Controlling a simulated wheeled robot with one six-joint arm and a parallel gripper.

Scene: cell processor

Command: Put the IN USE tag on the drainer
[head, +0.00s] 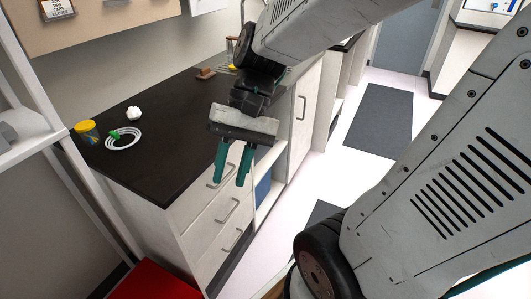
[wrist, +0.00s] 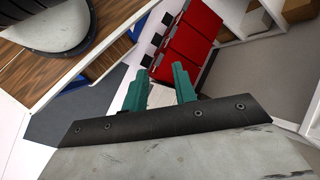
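My gripper (head: 229,183) hangs in front of the dark counter's front edge, over the drawers, with its two green fingers apart and nothing seen between them. In the wrist view my gripper (wrist: 159,70) also shows open and empty. I cannot make out an IN USE tag in either view. A small rack-like thing (head: 231,48) stands at the back of the counter, partly hidden by my arm; I cannot tell whether it is the drainer.
The dark counter (head: 165,100) holds a yellow-lidded jar (head: 86,132), a coil of white tubing (head: 124,136), a white lump (head: 134,113) and a brown block (head: 206,73). A red cabinet (wrist: 188,45) shows in the wrist view. The counter's middle is clear; floor lies to the right.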

